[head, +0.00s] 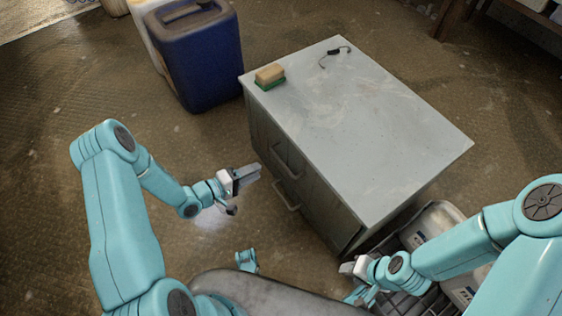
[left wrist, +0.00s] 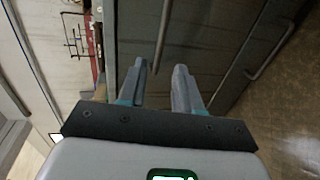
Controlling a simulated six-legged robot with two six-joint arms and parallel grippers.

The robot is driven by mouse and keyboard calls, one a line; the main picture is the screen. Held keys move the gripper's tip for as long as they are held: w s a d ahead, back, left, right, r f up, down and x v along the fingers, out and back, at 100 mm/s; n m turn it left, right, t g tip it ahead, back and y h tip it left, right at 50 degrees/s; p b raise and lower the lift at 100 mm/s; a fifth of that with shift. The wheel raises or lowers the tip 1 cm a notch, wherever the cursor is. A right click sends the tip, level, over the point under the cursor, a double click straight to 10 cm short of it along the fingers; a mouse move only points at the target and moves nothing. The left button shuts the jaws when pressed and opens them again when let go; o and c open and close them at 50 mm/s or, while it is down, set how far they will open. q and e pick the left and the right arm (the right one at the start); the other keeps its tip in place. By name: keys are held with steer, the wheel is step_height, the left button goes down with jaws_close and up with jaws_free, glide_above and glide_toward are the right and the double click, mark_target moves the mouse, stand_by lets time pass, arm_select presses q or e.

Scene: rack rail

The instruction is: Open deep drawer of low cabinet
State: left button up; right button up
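The low grey cabinet (head: 355,125) stands with its drawer front facing the lower left in the head view. Its front carries an upper bar handle (head: 286,165) and a lower bar handle (head: 287,196); both drawers look shut. My left gripper (head: 258,172) is just in front of the drawer front, near the upper handle. In the left wrist view its two fingers (left wrist: 161,72) are apart, with a handle bar (left wrist: 166,35) lined up beyond the gap. I see no clear contact. My right gripper (head: 350,268) is low, beside the cabinet's near corner; its finger gap is unclear.
A sponge (head: 269,75) and a small dark cable-like item (head: 338,53) lie on the cabinet top. A blue jerrycan (head: 198,60) stands behind left. A dark crate with pale containers (head: 437,220) is by the cabinet's right side. Floor left of the drawers is clear.

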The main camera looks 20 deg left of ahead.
mark_target(281, 160)
arm_select(q)
steer(key=b+x, duration=0.2)
steer(key=x, duration=0.9)
steer(key=shift+b, duration=0.35)
steer(key=shift+r, duration=0.1)
jaws_close()
